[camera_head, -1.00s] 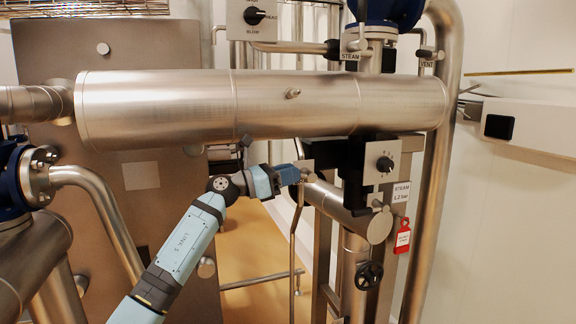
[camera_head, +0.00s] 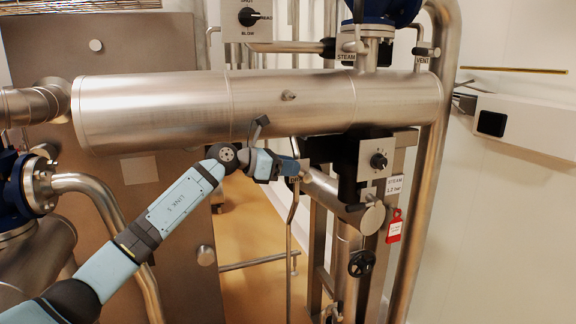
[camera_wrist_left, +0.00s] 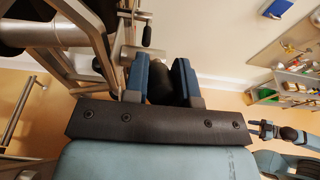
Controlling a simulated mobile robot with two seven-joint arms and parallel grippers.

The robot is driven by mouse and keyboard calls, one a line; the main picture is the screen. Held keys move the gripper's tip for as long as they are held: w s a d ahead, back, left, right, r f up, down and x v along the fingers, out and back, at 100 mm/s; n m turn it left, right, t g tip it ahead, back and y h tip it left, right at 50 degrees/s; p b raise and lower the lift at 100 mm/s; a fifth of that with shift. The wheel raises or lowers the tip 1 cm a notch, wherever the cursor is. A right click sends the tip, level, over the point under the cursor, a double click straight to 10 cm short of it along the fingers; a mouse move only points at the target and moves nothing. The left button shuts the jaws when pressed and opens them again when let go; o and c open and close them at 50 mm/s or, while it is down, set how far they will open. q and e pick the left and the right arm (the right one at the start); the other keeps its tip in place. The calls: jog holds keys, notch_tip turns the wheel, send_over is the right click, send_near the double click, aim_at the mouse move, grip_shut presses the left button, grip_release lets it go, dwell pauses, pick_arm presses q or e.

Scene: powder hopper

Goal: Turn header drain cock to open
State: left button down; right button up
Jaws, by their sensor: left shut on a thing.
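My right gripper is not in the head view.
The large steel header (camera_head: 255,105) runs across above my arm. A selector knob panel (camera_head: 376,159), a black handwheel (camera_head: 362,263) and a red tag (camera_head: 394,226) are right of the gripper. A thin vertical pipe (camera_head: 289,235) stands below it.

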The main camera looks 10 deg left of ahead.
pick_arm(q)
jog(key=c, duration=0.9)
grip_release()
jog(key=shift+c, duration=0.2)
